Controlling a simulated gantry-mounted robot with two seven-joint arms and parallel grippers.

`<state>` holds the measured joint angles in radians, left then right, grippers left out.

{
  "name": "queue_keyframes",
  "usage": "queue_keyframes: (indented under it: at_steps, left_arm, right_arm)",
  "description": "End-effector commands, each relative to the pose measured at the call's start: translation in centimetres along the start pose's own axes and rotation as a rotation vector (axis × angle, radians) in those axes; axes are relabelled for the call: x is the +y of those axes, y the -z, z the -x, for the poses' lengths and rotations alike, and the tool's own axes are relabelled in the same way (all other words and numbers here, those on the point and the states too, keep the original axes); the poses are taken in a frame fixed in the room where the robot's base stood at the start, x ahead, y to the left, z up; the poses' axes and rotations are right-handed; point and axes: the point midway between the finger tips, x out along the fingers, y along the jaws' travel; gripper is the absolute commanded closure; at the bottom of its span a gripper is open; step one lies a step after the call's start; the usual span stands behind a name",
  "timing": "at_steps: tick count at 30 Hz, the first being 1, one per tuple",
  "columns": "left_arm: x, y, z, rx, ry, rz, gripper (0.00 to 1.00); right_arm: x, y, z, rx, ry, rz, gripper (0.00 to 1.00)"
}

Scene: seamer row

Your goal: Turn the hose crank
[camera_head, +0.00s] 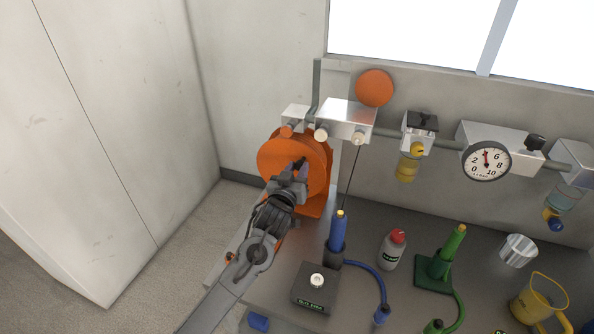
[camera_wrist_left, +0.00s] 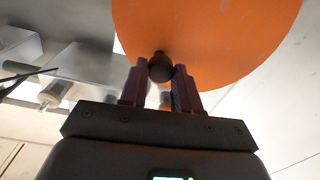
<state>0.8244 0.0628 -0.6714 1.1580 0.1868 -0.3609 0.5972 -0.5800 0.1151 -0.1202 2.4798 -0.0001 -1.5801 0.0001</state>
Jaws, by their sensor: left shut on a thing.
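The orange hose reel (camera_head: 274,155) is mounted at the left end of the bench, below the metal rail. Its round orange face fills the upper part of the left wrist view (camera_wrist_left: 220,35). A dark round crank knob (camera_wrist_left: 160,68) stands out from that face. My left gripper (camera_head: 300,168) reaches up in front of the reel. In the left wrist view my left gripper (camera_wrist_left: 161,85) has its two fingers on either side of the knob, shut on it. The arm hides part of the reel in the head view. My right gripper is not in view.
A blue-handled tool (camera_head: 338,232) and a small scale (camera_head: 315,288) stand right of my left arm. A red-capped bottle (camera_head: 392,250), green tool (camera_head: 446,258), metal cup (camera_head: 517,250) and yellow jug (camera_head: 538,299) stand farther right. A dial gauge (camera_head: 486,161) hangs on the rail.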

Motion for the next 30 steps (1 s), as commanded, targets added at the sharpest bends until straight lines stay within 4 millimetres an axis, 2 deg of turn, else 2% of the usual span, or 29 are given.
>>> queue_keyframes:
  at_steps: [11, 30]
  left_arm:
    - [0.3, -0.3, 0.0, 0.001, 0.000, -0.053, 1.00]
    - [1.9, -3.3, 0.1, 0.022, -0.003, -0.487, 1.00]
  right_arm:
    - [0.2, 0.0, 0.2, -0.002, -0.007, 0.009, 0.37]
    - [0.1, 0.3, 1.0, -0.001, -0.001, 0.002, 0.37]
